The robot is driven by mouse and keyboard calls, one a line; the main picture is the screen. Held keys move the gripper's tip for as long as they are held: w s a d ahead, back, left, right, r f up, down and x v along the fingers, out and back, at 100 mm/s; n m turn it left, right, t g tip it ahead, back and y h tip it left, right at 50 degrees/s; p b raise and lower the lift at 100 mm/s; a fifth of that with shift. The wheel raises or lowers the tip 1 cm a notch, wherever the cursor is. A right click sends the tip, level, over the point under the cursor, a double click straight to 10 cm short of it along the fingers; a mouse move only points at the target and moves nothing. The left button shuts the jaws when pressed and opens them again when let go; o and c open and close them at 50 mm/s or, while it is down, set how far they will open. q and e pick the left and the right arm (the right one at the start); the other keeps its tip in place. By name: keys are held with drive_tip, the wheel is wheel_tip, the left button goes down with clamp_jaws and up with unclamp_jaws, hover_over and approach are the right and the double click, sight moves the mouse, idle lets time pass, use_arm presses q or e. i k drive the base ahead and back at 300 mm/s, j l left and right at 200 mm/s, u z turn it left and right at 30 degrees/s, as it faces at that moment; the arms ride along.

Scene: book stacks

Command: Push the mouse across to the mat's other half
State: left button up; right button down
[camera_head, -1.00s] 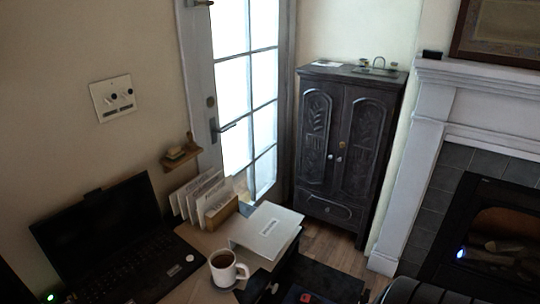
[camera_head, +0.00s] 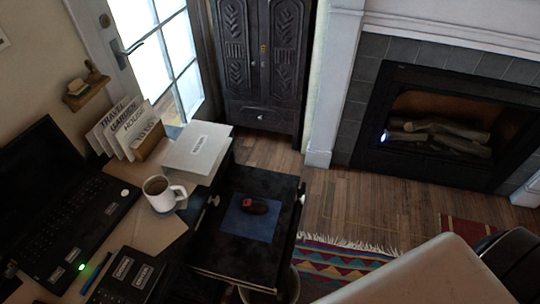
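The mouse (camera_head: 258,207) is small and dark, with a red patch at its left end. It lies on a small blue mat (camera_head: 248,230), in the mat's upper part as seen in the head view. The mat lies on a black table-like surface (camera_head: 215,252) in the middle of the view. No line between the mat's halves can be made out. Neither of my grippers shows in the head view, so nothing of mine is seen touching the mouse.
Left of the black surface is a desk with a laptop (camera_head: 95,215), a white coffee mug (camera_head: 163,199), a white binder (camera_head: 197,153) and upright books (camera_head: 122,135). A pale panel (camera_head: 425,280) fills the lower right. The black surface around the mat looks clear.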

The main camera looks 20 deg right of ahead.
sight(258, 207)
drive_tip(key=z, duration=0.85)
drive_tip(key=i+l+z, duration=0.1)
drive_tip(key=l+z, duration=0.15)
drive_tip(key=i+l+z, duration=0.15)
drive_tip(key=l+z, duration=0.15)
drive_tip(key=i+l+z, duration=0.25)
drive_tip(key=l, duration=0.15)
drive_tip(key=i+l+u, duration=0.1)
drive_tip(key=i, duration=0.25)
drive_tip(key=i+l+u, duration=0.1)
drive_tip(key=i+l, duration=0.15)
drive_tip(key=i+u, duration=0.2)
drive_tip(key=u, duration=0.3)
drive_tip(key=i+u, duration=0.2)
drive_tip(key=u, duration=0.25)
drive_tip(key=i+l+u, duration=0.15)
drive_tip(key=u, duration=0.35)
drive_tip(key=i+l+u, duration=0.15)
drive_tip(key=u, duration=0.3)
